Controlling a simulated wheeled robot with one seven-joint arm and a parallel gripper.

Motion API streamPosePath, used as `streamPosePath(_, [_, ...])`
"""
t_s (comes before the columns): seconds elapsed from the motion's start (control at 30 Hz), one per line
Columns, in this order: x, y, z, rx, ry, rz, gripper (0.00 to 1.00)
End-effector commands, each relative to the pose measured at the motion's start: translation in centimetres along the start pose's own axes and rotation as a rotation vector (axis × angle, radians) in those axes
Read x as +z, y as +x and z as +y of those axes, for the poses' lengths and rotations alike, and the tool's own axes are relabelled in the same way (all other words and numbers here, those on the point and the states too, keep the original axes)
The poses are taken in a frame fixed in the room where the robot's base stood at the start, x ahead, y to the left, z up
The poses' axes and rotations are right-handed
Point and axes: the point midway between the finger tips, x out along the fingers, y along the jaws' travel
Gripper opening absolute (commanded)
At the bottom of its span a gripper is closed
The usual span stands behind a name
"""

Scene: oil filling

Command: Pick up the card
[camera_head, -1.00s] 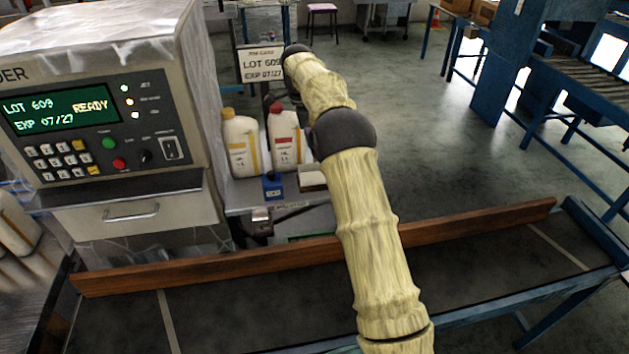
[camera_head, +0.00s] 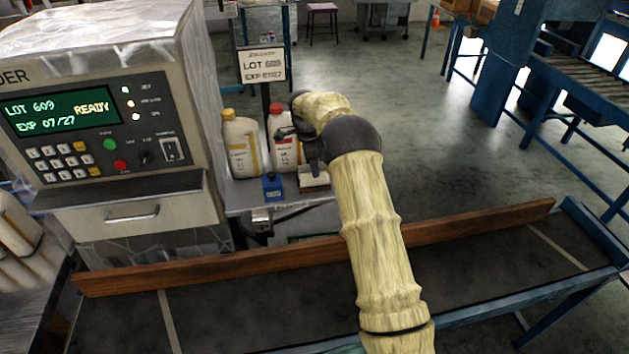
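A pale, flat card-like block (camera_head: 314,183) lies on the small grey shelf beside the blue item; I cannot tell whether it is one card or a stack. A white sign card (camera_head: 262,66) reading LOT 609 EXP 07/27 stands upright on a dark post behind the shelf. My gripper (camera_head: 303,151) is dark and small at the end of my arm, above the pale block and in front of the red-capped bottle. A dark finger part points down close to the block; contact cannot be told. My arm partly hides the gripper, and its opening is unclear.
A white bottle with an orange cap (camera_head: 242,145) and one with a red cap (camera_head: 281,150) stand on the shelf. A small blue item (camera_head: 272,187) sits in front. The coder machine (camera_head: 110,130) is at left. A wooden rail (camera_head: 200,269) runs along the conveyor.

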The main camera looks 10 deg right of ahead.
Motion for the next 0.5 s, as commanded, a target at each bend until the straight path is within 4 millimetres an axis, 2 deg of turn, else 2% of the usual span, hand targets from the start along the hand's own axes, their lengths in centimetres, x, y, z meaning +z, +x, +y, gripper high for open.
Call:
streamPosePath(0.17, [0.1,1.3,0.0,0.003,0.0,-0.001,0.28])
streamPosePath(0.4, [0.1,4.6,-0.1,0.003,0.001,-0.001,0.28])
streamPosePath(0.5, [0.1,5.2,-0.1,0.0,0.001,0.0,0.28])
